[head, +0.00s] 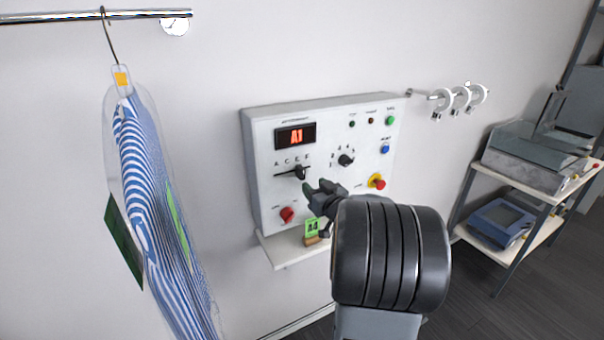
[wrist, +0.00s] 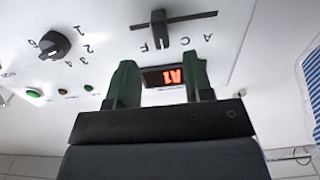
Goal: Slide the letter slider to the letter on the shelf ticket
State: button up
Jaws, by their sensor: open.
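The letter slider is a black knob (head: 300,172) on a slot in the panel, below the row of letters A, C, E, F. It stands about under E. In the wrist view the picture is turned over and the slider (wrist: 159,30) hides part of the letter row. The green shelf ticket (head: 312,226) stands on the small shelf under the panel and seems to read A4, though small. My gripper (head: 318,190) is open and empty in front of the panel, just below and right of the slider. Its fingers (wrist: 160,78) show apart, with the slider beyond them.
The white control panel (head: 330,125) has a red display (head: 296,136) reading A1, a numbered dial (head: 346,160), a red knob (head: 287,215) and a red-yellow button (head: 377,181). A striped bagged garment (head: 150,190) hangs left. A cart (head: 520,185) stands right.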

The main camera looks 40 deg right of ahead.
aim_at(303, 176)
jog(key=w, duration=0.2)
jog(key=w+p, duration=0.1)
jog(key=w, duration=0.2)
jog(key=w+d, duration=0.1)
jog(key=w, duration=0.2)
jog(key=shift+p, duration=0.4)
jog(key=shift+c, duration=0.5)
grip_shut()
